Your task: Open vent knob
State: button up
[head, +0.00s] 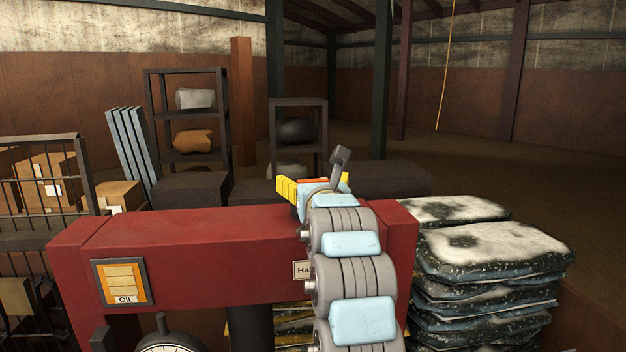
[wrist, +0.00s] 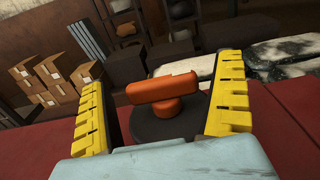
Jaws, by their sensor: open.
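The vent knob (wrist: 164,88) is an orange bar handle on a short orange stem, seen in the wrist view. It stands on a dark round base (wrist: 170,123) on top of the red beam. My gripper (wrist: 172,84) is open, with one yellow ridged finger on each side of the knob. Gaps show between the knob and both fingers, so it is not gripped. In the head view my gripper (head: 312,188) is above the right part of the red beam (head: 190,240). A little orange shows beside it there, but my gripper and arm hide most of the knob.
An oil label (head: 124,283) and a dial gauge (head: 170,347) are on the beam's front side. Stacked sacks (head: 490,260) stand at right. A cage with boxes (head: 45,180) is at left, and shelves (head: 188,130) stand behind. Open floor lies at the back right.

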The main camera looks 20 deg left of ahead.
jog(key=c, duration=1.2)
jog(key=shift+f+n+g+y+b, duration=0.15)
jog(key=shift+n+g+y+b, duration=0.45)
jog(key=shift+b, duration=0.7)
jog(key=shift+d+n+g+y+b, duration=0.1)
jog(key=shift+n+g+y+b, duration=1)
jog(key=shift+y, duration=0.4)
jog(key=shift+r+n+g+y, duration=0.2)
jog(key=shift+n+g+y, duration=1.3)
jog(key=shift+g, duration=0.6)
jog(key=shift+n+g+y, duration=0.3)
jog(key=shift+n+g, duration=0.4)
jog(key=shift+g, duration=0.1)
jog(key=shift+f+n+g+y, duration=0.1)
jog(key=shift+n+g+y, duration=0.2)
jog(key=shift+n+g, duration=0.6)
jog(key=o, duration=1.2)
